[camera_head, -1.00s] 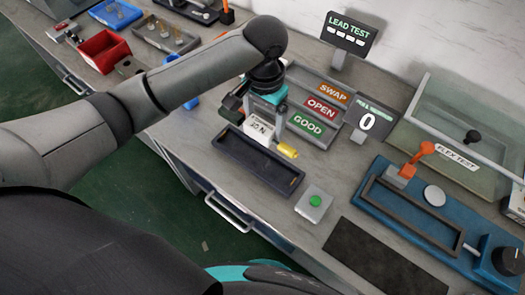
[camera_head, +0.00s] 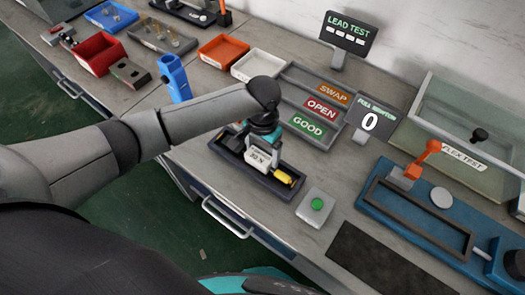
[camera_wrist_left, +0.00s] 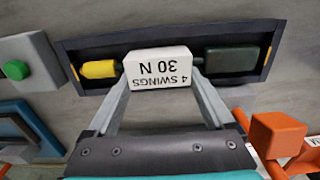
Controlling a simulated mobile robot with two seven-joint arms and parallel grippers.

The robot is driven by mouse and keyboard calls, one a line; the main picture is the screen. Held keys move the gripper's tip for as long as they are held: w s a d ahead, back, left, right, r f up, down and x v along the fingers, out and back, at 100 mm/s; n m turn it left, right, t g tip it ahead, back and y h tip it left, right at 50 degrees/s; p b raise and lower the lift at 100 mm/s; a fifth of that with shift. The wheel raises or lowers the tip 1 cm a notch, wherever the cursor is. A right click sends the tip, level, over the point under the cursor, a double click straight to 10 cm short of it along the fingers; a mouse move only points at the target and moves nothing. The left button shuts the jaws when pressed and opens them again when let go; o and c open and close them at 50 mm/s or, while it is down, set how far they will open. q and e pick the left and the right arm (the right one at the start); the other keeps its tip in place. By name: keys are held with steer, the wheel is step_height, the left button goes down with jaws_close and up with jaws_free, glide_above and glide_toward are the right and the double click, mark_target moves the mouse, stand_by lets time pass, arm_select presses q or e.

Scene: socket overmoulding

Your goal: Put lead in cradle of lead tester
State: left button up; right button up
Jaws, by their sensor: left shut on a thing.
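The lead has a yellow plug end (camera_head: 285,178), a white tag reading "4 SWINGS 30 N" (camera_wrist_left: 158,68) and a dark green body (camera_wrist_left: 232,60). My left gripper (camera_head: 262,150) is shut on the lead at the white tag, from above. The lead lies lengthwise within the long dark cradle tray (camera_head: 252,178), along its length in the left wrist view. Whether it touches the floor of the tray cannot be told. The "LEAD TEST" sign (camera_head: 348,32) stands at the back. My right gripper is not in view.
A green button box (camera_head: 316,206) is right of the cradle. Behind it are the bins marked SWAP, OPEN and GOOD (camera_head: 308,124). A blue flex tester (camera_head: 420,238) and a dark mat (camera_head: 372,258) lie to the right. A blue holder (camera_head: 174,80) stands left.

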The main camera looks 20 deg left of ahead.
arm_select(q)
steer(key=shift+f, duration=0.1)
steer(key=o, duration=1.2)
steer(key=shift+c, duration=0.2)
step_height(320, 180, up, 12)
steer(key=p, duration=0.3)
steer(key=shift+d, duration=0.1)
